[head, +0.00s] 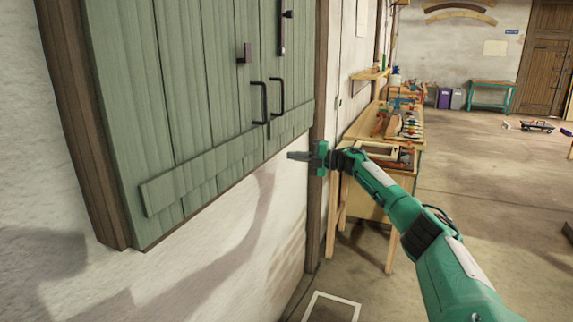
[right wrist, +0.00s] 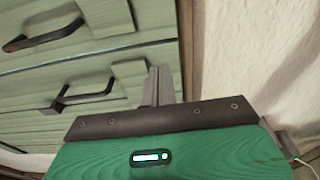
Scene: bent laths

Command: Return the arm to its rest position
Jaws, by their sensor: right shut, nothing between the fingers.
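My right gripper (head: 298,156) reaches in from the right on my green arm. Its fingers are shut and empty, a little below and to the right of the dark handles of the green plank shutters. The gripper also shows in the right wrist view (right wrist: 158,85), with its fingers together in front of the green boards. It appears apart from the handles. My left gripper is not in view.
Green shutters (head: 185,90) in a brown wooden frame (head: 90,130) are closed on the white wall. Two dark pull handles (head: 259,102) sit low on them. A wooden workbench (head: 375,185) with tools stands beyond my arm. Open floor (head: 470,170) lies to the right.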

